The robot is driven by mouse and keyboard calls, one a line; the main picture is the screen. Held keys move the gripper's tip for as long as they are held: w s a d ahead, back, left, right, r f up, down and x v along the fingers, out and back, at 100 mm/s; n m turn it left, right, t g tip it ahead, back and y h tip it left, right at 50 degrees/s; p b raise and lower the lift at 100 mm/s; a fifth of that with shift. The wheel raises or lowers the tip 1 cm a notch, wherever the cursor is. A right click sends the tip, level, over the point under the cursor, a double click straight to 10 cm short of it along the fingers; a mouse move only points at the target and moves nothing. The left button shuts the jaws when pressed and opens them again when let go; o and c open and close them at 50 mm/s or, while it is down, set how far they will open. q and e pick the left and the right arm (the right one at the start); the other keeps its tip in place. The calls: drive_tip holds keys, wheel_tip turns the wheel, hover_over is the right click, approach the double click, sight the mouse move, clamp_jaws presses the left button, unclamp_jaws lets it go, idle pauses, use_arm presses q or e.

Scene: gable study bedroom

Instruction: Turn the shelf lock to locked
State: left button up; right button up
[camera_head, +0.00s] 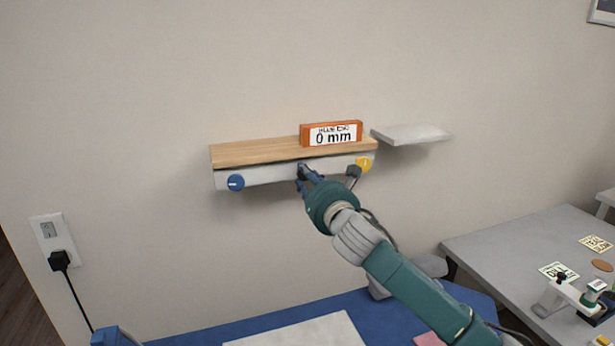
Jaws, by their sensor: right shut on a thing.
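A wooden-topped shelf (250,152) with a pale front rail (268,174) is fixed to the wall. My right gripper (306,180) reaches up from the lower right to the middle of this rail. It is shut on a small dark part (302,168) on the rail's front, which looks like the shelf lock's handle. The fingers hide most of it, and I cannot tell its turn angle. A blue round knob (236,183) with a pale mark sits at the rail's left end. A yellow round knob (364,163) sits at its right end. My left gripper is out of view.
An orange block with a "0 mm" label (333,135) stands on the shelf. A small pale ledge (410,134) is to its right. Below are a blue surface (290,312) and a grey table (510,245) with small items. A plugged-in socket (48,232) is at left.

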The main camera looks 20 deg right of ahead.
drive_tip(key=shift+f+m+p, duration=0.15)
drive_tip(key=shift+m+p, duration=2)
drive_tip(key=shift+m, duration=6.05)
drive_tip(key=o, duration=1.1)
drive_tip(key=shift+o, duration=0.2)
drive_tip(key=s, duration=1.2)
drive_tip(key=shift+d, duration=0.2)
